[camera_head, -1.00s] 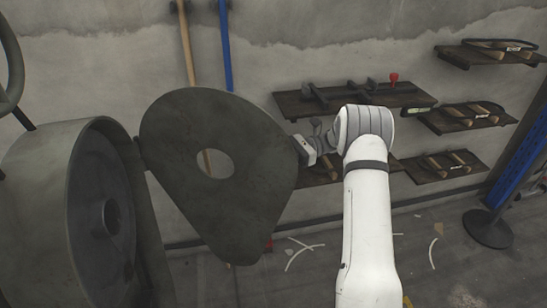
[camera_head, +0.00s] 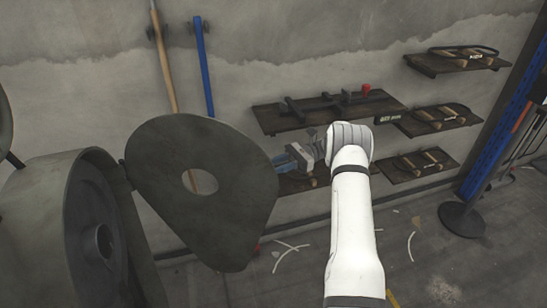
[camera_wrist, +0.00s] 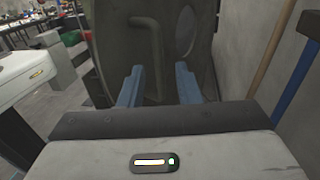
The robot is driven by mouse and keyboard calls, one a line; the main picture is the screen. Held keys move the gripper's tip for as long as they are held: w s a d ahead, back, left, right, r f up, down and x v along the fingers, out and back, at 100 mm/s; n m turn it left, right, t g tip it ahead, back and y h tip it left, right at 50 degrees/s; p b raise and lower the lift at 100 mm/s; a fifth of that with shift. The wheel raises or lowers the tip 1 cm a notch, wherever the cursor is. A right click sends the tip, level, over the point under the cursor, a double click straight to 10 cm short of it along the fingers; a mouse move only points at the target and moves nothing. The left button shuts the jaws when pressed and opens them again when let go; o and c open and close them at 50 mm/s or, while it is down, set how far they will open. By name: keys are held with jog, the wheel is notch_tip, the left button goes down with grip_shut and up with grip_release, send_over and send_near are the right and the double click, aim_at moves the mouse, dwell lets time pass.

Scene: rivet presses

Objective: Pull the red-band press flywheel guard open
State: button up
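The flywheel guard (camera_head: 225,220) is a dark grey-green plate with a round hole. It stands swung out from the press housing (camera_head: 40,210), and the flywheel (camera_head: 95,250) shows inside. My gripper (camera_head: 285,160) is at the guard's right edge in the head view, its blue fingers visible. In the wrist view my gripper (camera_wrist: 159,75) is open, its two blue fingers apart. The guard (camera_wrist: 172,45) is ahead of them, and a bent bar handle (camera_wrist: 158,50) shows between the fingers, apparently not clamped. No red band is visible.
A wooden pole (camera_head: 163,60) and a blue pole (camera_head: 203,70) lean on the back wall. Shelves with tools (camera_head: 330,112) hang behind my arm. A blue post (camera_head: 492,150) stands at the right. Scraps lie on the otherwise open floor.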

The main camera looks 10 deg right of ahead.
jog(key=shift+d+p, duration=0.35)
jog(key=shift+p, duration=0.55)
jog(key=shift+c, duration=0.2)
